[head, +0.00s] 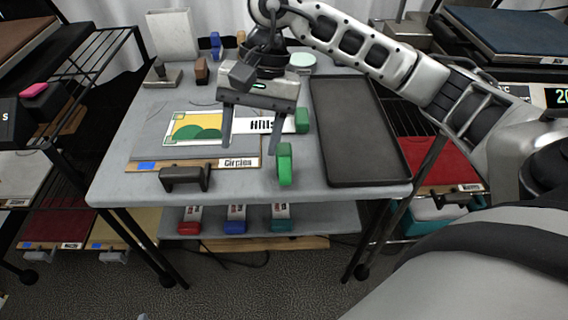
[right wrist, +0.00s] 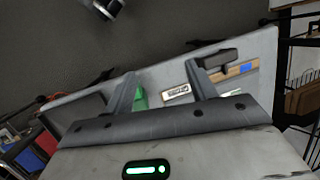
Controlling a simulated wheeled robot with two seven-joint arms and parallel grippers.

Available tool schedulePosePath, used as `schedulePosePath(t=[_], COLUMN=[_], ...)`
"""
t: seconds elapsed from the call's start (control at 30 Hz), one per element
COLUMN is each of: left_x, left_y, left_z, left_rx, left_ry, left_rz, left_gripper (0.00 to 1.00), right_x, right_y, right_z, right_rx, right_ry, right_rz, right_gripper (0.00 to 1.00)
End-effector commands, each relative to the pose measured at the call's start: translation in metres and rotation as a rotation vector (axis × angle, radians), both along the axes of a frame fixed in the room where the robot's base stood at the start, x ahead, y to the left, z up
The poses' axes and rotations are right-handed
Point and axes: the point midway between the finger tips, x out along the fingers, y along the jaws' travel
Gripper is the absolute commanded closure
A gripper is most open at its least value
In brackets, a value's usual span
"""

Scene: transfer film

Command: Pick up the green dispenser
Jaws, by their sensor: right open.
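The green dispenser (head: 285,165) stands near the front edge of the grey table, right of the "Circles" label. In the right wrist view a green piece (right wrist: 140,98) shows beside one finger, partly hidden by it. My right gripper (head: 250,148) reaches down over the table with its fingers apart and nothing between them. Its right finger, as seen in the head view, is close to the dispenser's left side; whether they touch I cannot tell. The right wrist view shows the open fingers (right wrist: 163,75) too. My left gripper is not in view.
A framed sheet with a green-hill picture (head: 198,128) lies behind, with a white "Hills" strip ending in a green block (head: 302,121). A dark tray (head: 360,130) lies at right. A dark-handled squeegee-like tool (head: 185,177) is at the front. Red, blue and teal items sit on the lower shelf.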

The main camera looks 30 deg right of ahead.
Motion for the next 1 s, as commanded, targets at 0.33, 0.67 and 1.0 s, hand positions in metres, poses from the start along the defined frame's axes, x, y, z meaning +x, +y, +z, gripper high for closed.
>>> schedulePosePath(t=[0.33,0.67,1.0], left_x=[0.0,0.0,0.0], left_y=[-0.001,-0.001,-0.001], left_z=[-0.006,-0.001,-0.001], left_rx=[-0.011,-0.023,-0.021], left_ry=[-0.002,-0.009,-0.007], left_rz=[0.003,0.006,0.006], left_gripper=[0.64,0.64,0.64], right_x=[0.02,0.02,0.022], right_y=[-0.075,-0.075,-0.076], right_z=[0.007,-0.059,-0.088], right_rx=[-0.322,-0.318,-0.317], right_ry=[-0.106,-0.106,-0.107], right_rz=[0.065,0.064,0.062], right_gripper=[0.44,0.44,0.44])
